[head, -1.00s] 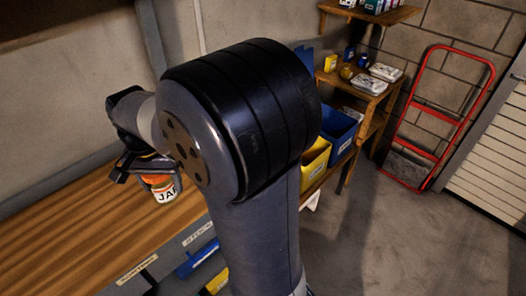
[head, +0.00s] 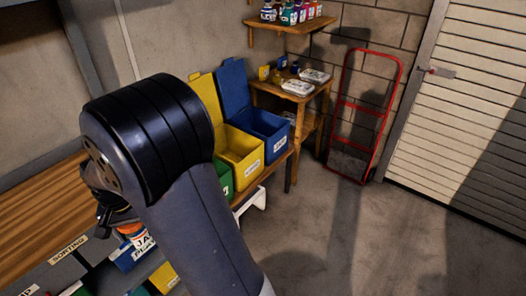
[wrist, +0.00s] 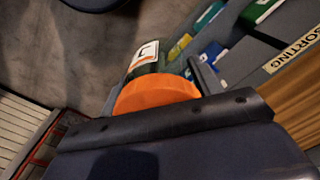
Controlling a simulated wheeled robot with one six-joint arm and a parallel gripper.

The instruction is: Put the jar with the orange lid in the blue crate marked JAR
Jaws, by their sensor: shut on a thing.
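The jar with the orange lid (head: 138,238) hangs below my gripper (head: 118,218), partly hidden behind my arm in the head view. My gripper is shut on it. In the wrist view the orange lid (wrist: 155,92) sits against the dark jaw bar, and the jar's white label (wrist: 144,56) shows beyond it. The blue crate (head: 266,128) stands to the right with its lid raised; its small white label seems to read JAR. The jar is held to the left of this crate, well apart from it.
An open yellow crate (head: 243,153) and a green one (head: 224,180) stand beside the blue crate on a low bench. A wooden shelf (head: 298,88) with small items is behind. A red hand truck (head: 362,115) leans on the wall. The floor at right is clear.

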